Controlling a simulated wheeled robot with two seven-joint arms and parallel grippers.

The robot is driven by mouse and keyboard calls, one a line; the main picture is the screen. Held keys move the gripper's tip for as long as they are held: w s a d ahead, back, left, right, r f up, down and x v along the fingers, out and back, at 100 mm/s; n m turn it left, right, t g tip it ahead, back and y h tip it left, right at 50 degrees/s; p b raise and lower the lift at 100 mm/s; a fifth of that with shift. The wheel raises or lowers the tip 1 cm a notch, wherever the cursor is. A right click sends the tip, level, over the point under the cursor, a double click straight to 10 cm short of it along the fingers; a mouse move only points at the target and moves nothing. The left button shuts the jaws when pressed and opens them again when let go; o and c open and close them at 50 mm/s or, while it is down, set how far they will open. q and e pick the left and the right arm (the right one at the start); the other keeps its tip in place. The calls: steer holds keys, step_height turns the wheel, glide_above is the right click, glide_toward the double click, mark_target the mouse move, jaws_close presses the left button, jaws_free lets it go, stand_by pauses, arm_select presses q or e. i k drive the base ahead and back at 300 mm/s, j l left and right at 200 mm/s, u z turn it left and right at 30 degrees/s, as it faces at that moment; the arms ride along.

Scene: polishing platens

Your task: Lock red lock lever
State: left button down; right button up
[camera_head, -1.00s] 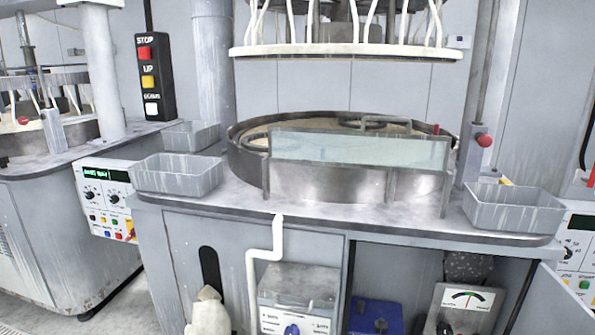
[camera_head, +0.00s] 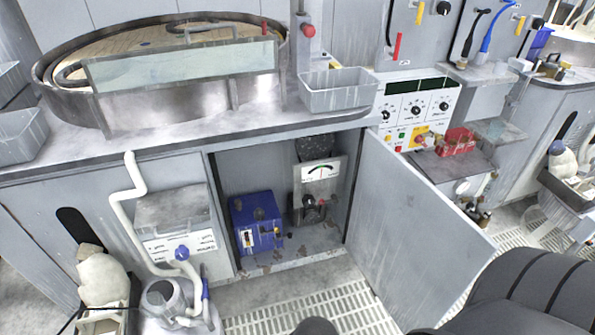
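Several red parts show, and I cannot tell for sure which is the red lock lever. A red knob (camera_head: 308,31) sits on the post at the back right of the round platen basin (camera_head: 180,104). A small red pin (camera_head: 264,28) stands at the basin's right rim. A long red handle (camera_head: 397,46) hangs upright on the grey wall panel to the right. A red-and-yellow switch (camera_head: 421,138) is on the white control panel (camera_head: 420,108). Neither of my grippers is in view.
A grey cabinet door (camera_head: 415,230) stands open and juts toward me. Inside the cabinet are a blue box (camera_head: 257,222) and a gauge unit (camera_head: 320,180). A grey bin (camera_head: 338,92) sits on the counter. A red block (camera_head: 456,141) lies on a side shelf.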

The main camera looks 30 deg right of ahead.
mark_target(328, 201)
steer(key=z, duration=1.2)
